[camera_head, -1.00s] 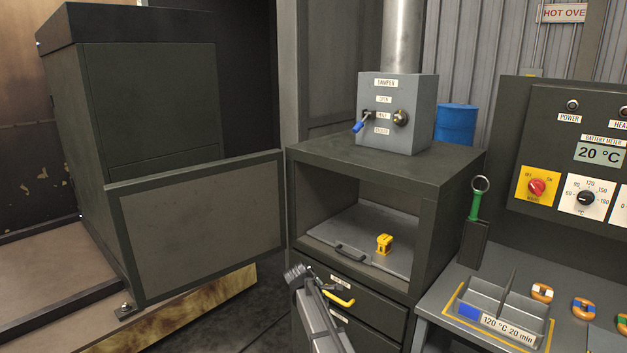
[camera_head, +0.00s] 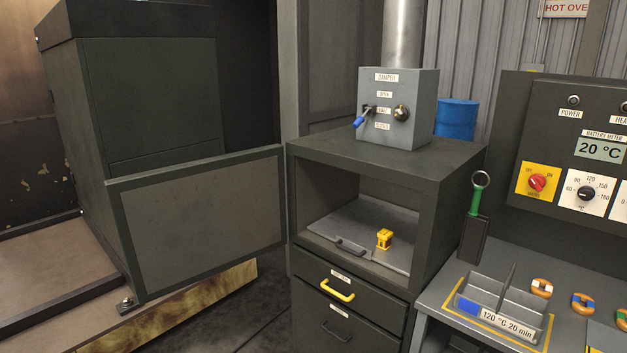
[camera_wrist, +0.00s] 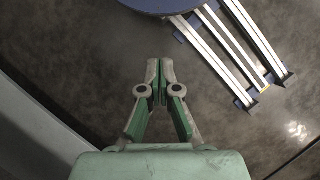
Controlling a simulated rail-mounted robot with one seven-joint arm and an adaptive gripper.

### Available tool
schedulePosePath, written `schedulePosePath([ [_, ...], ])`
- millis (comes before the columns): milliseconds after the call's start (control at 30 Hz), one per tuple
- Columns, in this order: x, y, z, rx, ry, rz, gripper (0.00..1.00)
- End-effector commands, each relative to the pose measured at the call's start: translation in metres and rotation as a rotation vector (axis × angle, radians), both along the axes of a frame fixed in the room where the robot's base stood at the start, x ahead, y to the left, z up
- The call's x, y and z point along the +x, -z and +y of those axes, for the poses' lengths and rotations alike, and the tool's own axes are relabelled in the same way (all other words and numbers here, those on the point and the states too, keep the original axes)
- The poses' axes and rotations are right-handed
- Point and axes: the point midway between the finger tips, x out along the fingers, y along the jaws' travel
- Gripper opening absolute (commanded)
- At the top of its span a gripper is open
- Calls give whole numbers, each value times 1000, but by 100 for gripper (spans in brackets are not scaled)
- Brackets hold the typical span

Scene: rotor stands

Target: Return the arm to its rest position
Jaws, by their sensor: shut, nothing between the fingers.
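My gripper (camera_wrist: 159,72) shows in the wrist view, its fingertips together and nothing between them. It points down over bare dark floor. My gripper and arm are out of the head view. In the head view, an oven (camera_head: 350,277) stands with its door (camera_head: 200,220) swung open to the left. A yellow block-like part (camera_head: 384,239) sits on the grey shelf plate (camera_head: 345,224) inside it.
A drawer with a yellow handle (camera_head: 338,289) is below the oven opening. A bench at right holds a divided tray (camera_head: 508,302) and several orange rings (camera_head: 541,288). In the wrist view, a round blue top with pale rails (camera_wrist: 230,50) lies near the gripper.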

Motion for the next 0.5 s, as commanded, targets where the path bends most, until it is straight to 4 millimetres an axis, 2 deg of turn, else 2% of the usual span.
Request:
schedulePosePath([
  [33, -32, -1, -4, 6, 20, 39, 0],
  [100, -61, 1, -7, 9, 40, 79, 0],
  [200, -90, 4, -12, 9, 58, 124, 0],
  [333, -109, 10, -15, 7, 73, 159, 0],
  [500, -113, 11, -16, 7, 79, 166, 0],
])
